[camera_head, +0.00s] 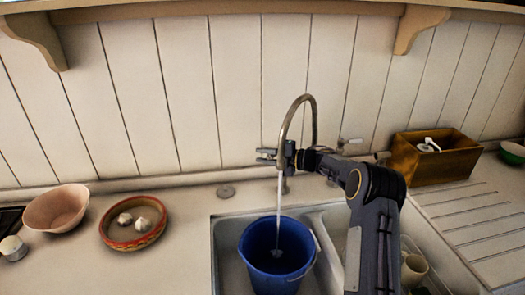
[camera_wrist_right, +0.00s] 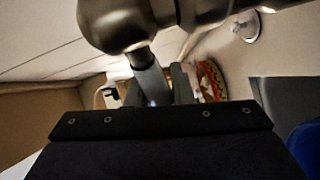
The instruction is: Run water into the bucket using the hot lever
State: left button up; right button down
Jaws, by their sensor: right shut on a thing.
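The blue bucket (camera_head: 264,278) stands upright in the left basin of the sink (camera_head: 226,240). A stream of water (camera_head: 280,205) runs from the curved tap spout (camera_head: 297,103) into the bucket, where a pale pool shows. My right gripper (camera_head: 266,156) reaches from the right to the tap, with its fingers pointing left. It is shut on the hot lever, which is mostly hidden in the head view. In the right wrist view the grey lever (camera_wrist_right: 150,80) runs down from the metal tap body (camera_wrist_right: 125,22) toward the fingers. My left gripper is out of view.
Left of the sink are a red-rimmed dish (camera_head: 118,244) with pale bulbs and a pink bowl (camera_head: 57,208). At right are a wooden box (camera_head: 432,170), a ribbed draining board (camera_head: 470,220) and a mug (camera_head: 413,268) in the other basin. My right arm crosses the sink's right side.

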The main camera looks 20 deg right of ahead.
jog(key=shift+s+f+n+g+y, duration=0.15)
jog(key=shift+s+n+g+y, duration=0.15)
jog(key=shift+g+y, duration=0.1)
jog(key=c, duration=1.3)
grip_release()
jog(key=shift+d, duration=0.1)
jog(key=b+v, duration=0.2)
jog(key=v, duration=0.6)
